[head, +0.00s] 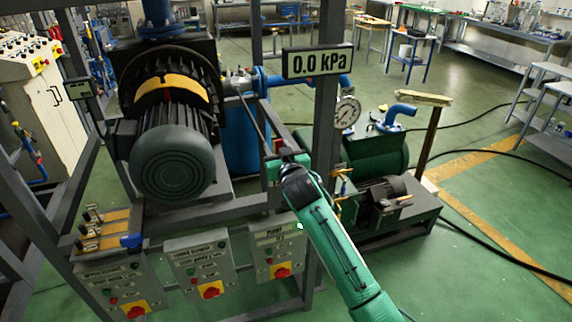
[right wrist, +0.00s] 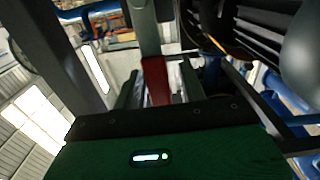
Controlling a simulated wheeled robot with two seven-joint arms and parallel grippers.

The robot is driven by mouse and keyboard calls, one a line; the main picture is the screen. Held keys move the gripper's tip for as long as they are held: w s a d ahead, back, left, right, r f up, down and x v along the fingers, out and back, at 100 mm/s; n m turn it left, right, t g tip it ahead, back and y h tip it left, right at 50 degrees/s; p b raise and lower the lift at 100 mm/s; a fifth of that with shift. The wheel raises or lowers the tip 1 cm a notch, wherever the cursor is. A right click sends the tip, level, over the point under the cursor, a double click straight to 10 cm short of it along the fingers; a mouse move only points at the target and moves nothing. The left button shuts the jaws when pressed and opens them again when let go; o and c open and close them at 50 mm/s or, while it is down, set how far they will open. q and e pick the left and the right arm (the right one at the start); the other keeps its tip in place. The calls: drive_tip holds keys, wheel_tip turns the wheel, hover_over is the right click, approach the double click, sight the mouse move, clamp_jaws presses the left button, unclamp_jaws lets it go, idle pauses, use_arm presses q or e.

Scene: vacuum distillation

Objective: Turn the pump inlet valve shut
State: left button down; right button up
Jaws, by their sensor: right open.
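My right gripper (head: 276,163) is at the end of the green arm, beside the dark frame post below the pressure display. In the right wrist view the gripper (right wrist: 158,88) is open, and a red handle-like piece (right wrist: 155,80) shows between or just beyond its fingers. I cannot tell whether they touch it. A small red part (head: 277,145) shows just above the gripper in the head view; it is probably the valve handle. The valve body is mostly hidden by the gripper and post. My left gripper is not in view.
The post carries a display (head: 318,62) reading 0.0 kPa and stands close to my gripper. A round gauge (head: 347,114) and green pump (head: 378,160) are to the right. A large motor (head: 172,160) is left, with control boxes (head: 198,262) below. Open floor lies right.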

drive_tip(key=b+v, duration=0.3)
drive_tip(key=v, duration=1)
drive_tip(key=shift+b, duration=0.35)
